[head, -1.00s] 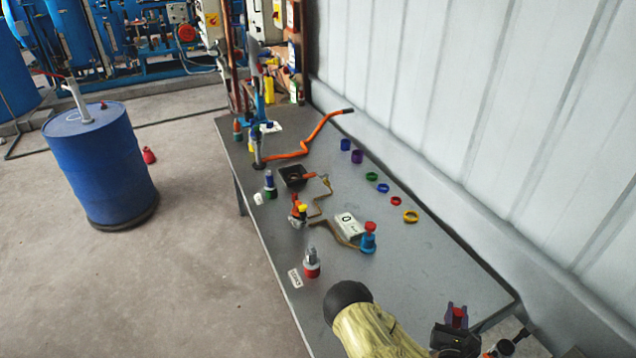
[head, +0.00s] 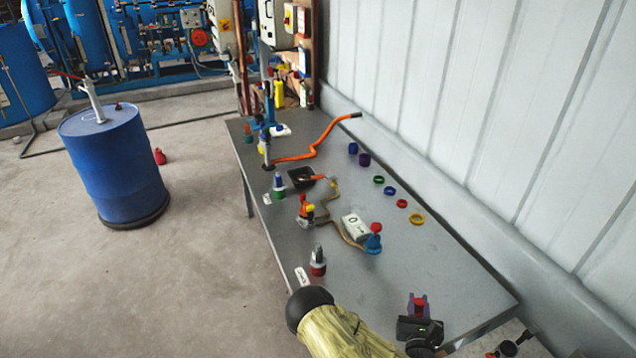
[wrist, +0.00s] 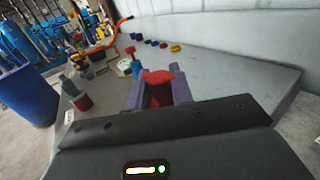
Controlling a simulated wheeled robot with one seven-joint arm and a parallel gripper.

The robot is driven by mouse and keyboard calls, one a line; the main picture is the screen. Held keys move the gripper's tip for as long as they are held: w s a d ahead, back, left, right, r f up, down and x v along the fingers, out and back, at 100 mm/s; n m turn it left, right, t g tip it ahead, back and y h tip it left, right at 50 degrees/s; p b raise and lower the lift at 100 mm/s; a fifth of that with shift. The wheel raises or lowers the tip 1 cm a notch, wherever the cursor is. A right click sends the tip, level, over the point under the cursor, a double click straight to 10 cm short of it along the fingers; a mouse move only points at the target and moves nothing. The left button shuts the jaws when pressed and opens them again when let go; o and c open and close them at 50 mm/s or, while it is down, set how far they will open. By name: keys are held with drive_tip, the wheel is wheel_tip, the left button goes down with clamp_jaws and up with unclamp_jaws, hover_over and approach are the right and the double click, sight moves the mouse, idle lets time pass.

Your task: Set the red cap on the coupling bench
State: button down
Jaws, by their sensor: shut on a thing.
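The coupling bench is the long grey table (head: 440,270) along the wall; its top also shows in the wrist view (wrist: 225,75). My gripper (head: 418,306) is over the near right end of the bench in the head view. Its purple fingers are shut on the red cap (wrist: 158,77), which sits between them at the tips in the wrist view. The cap also shows as a small red spot between the fingers in the head view (head: 419,301). Whether the cap touches the bench top cannot be told.
A red and grey coupling (head: 318,262) and a blue fitting with a red top (head: 374,240) stand on the bench. Coloured rings (head: 401,204) lie along the wall side. An orange hose (head: 315,147) lies farther back. The bench's near right part is bare.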

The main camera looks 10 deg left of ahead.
drive_tip(key=shift+w+a+f+b, duration=0.15)
drive_tip(key=shift+w+a+b, duration=0.2)
drive_tip(key=shift+b, duration=0.4)
drive_tip(key=a+m+g+h+b, duration=0.1)
drive_tip(key=a+m+h+b, duration=0.2)
drive_tip(key=b, duration=1)
drive_tip(key=a+r+m+g+h+b, duration=0.1)
drive_tip(key=a+m+g+h+b, duration=0.1)
drive_tip(key=a+h+b, duration=0.5)
drive_tip(key=s+a+m+b, duration=0.1)
drive_tip(key=a+b, duration=0.3)
drive_tip(key=b, duration=0.3)
drive_tip(key=shift+a+m+b, duration=0.3)
drive_tip(key=shift+a+m, duration=0.1)
drive_tip(key=shift+f, duration=0.1)
wheel_tip(320, 180, down, 6)
drive_tip(key=shift+w+f, duration=0.1)
drive_tip(key=shift+f+b, duration=0.35)
drive_tip(key=shift+f, duration=1.45)
